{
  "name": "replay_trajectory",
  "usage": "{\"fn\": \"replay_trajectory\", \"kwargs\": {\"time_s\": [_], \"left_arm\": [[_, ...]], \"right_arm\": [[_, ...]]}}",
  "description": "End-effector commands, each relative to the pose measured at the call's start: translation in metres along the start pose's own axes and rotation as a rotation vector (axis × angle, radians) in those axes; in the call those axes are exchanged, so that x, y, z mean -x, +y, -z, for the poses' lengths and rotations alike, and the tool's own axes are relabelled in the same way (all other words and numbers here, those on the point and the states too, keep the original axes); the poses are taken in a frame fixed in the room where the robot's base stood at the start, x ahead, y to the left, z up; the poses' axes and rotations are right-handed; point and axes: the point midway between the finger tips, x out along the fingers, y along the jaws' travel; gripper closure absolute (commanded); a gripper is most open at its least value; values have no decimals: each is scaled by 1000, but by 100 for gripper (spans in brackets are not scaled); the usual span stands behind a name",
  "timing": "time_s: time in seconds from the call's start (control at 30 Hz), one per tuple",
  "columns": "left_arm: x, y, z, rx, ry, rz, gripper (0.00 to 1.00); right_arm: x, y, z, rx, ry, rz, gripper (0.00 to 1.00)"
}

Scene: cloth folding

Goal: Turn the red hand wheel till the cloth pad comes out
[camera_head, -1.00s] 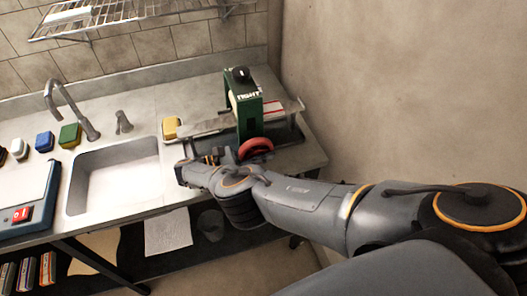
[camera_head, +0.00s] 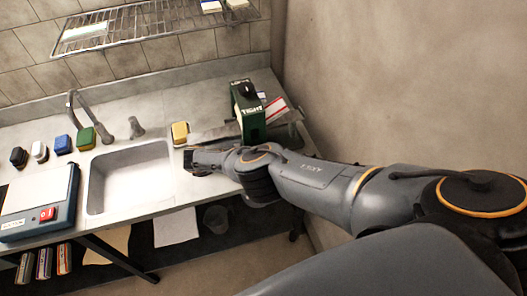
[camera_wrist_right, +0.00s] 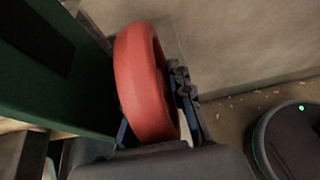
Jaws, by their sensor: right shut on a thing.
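The red hand wheel (camera_wrist_right: 145,85) fills the middle of the right wrist view, beside a dark green upright (camera_wrist_right: 60,80). My right gripper (camera_wrist_right: 152,92) is shut on its rim, with one dark finger on each side. In the head view the wheel is hidden behind my right arm. The green press (camera_head: 249,112) stands at the back right of the counter, with a black knob on top and the word TIGHT. A flat metal tray (camera_head: 217,132) runs through it. I cannot make out the cloth pad at the press. My left gripper is not in view.
A sink (camera_head: 130,180) with a tap (camera_head: 84,115) lies left of the press. A yellow block (camera_head: 180,132) sits between them. A wall closes the right side.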

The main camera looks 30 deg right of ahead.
Motion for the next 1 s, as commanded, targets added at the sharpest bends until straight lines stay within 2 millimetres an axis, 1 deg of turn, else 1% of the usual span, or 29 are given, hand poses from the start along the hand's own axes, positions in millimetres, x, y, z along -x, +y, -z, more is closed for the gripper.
{"fn": "replay_trajectory", "kwargs": {"time_s": [0.03,0.2,0.3,0.5,0.87,0.9,0.93,1.0], "left_arm": [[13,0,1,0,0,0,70],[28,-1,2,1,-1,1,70],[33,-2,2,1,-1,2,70],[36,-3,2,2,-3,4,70],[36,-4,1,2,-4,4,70],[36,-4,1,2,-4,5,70],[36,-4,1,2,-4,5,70],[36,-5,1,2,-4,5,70]], "right_arm": [[0,-1,-5,1,28,5,100],[0,-2,-1,1,109,6,100],[0,-2,1,1,140,5,100],[0,-2,4,0,170,5,100],[-1,-2,6,1,172,6,100],[-1,-2,6,1,172,6,71],[-1,-2,6,1,171,5,70],[0,-2,5,1,171,4,70]]}}
